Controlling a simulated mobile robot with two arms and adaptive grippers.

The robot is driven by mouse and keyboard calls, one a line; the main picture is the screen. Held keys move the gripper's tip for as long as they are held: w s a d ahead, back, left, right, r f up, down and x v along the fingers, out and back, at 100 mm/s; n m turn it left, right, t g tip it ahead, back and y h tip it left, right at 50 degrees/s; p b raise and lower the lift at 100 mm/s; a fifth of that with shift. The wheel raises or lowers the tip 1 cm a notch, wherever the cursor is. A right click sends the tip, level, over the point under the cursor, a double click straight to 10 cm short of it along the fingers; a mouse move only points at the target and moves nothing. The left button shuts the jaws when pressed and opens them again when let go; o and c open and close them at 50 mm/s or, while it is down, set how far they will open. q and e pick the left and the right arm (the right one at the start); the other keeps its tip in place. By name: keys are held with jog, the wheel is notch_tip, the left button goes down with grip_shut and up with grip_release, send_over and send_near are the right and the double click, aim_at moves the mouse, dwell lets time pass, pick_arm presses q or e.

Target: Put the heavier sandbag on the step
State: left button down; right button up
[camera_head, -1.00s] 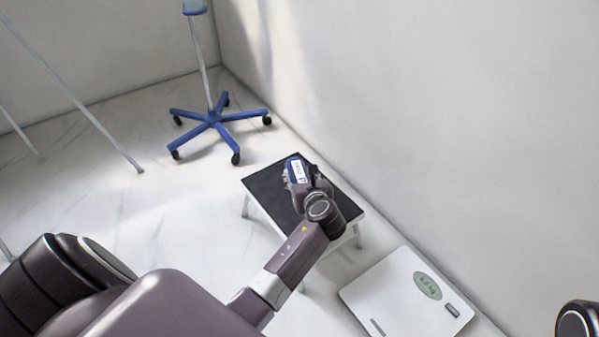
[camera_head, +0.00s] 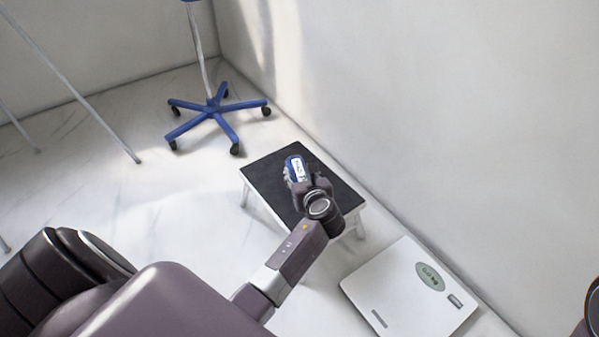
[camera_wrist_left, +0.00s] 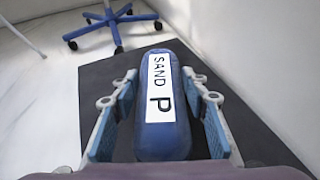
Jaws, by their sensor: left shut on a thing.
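A blue sandbag (camera_head: 295,166) with a white label is in my left gripper (camera_head: 299,174), over the step (camera_head: 262,178), which has a black top and white legs. In the left wrist view the sandbag (camera_wrist_left: 162,140) lies lengthwise, its label reading "SAND P". The fingers of my left gripper (camera_wrist_left: 160,115) stand on both sides of it, shut on it. The black step top (camera_wrist_left: 228,100) shows behind and around the bag. I cannot tell whether the bag touches the step. My right gripper is not in view, and no second sandbag shows.
A blue wheeled stand base (camera_head: 213,117) is beyond the step. A wall runs close along the step's right side. Thin grey poles (camera_head: 75,90) stand at the left.

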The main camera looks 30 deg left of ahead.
pick_arm(q)
jog(key=c, duration=1.1)
grip_release()
jog(key=shift+c, duration=0.2)
jog(key=shift+r, duration=0.15)
